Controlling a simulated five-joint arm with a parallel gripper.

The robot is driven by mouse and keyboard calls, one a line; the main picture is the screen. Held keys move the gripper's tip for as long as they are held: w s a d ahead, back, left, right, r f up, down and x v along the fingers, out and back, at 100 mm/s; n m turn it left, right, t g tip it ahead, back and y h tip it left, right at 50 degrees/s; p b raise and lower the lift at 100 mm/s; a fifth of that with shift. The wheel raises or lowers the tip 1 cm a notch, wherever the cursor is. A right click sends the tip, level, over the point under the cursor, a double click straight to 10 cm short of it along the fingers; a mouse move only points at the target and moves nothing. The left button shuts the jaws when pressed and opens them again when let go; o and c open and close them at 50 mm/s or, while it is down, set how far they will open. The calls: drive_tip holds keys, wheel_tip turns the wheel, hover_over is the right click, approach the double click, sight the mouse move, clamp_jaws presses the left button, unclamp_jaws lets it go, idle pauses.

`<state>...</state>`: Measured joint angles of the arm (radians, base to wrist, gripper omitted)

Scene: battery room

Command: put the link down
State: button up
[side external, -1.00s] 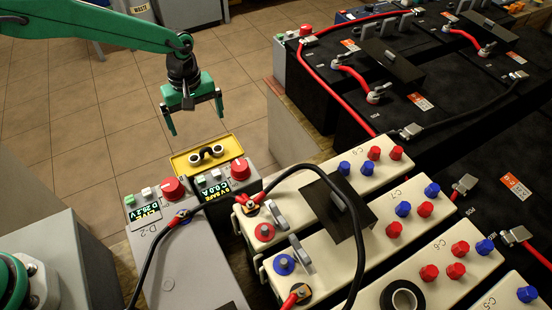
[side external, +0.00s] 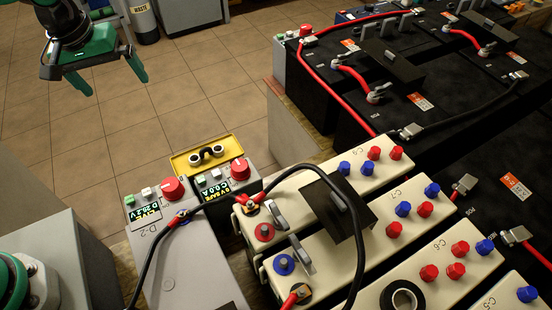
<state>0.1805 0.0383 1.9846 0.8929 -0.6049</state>
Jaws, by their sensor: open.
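A short dark link (side external: 207,154) with two pale ring ends lies in the shallow yellow tray (side external: 181,166). The tray is behind the grey units with red knobs. My gripper (side external: 110,84) is at the upper left, high over the tiled floor and well away from the tray. Its green fingers are apart and nothing is between them.
Grey units with small displays (side external: 144,213) stand in front of the tray. Cream battery cases (side external: 355,190) with red and blue caps, and looping black cable (side external: 348,205), fill the middle. Black batteries (side external: 440,90) stand at the right. Space above the floor at left is clear.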

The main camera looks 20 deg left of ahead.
drive_tip(key=s+a+r+m+t, duration=0.1)
drive_tip(key=s+a+r+m, duration=0.1)
drive_tip(key=s, duration=0.6)
drive_tip(key=s+a+r+m+t, duration=0.2)
drive_tip(key=s+a, duration=0.3)
drive_tip(key=s, duration=0.4)
drive_tip(key=shift+s+a+m, duration=0.15)
drive_tip(key=shift+s+m, duration=0.1)
drive_tip(key=shift+m, duration=0.15)
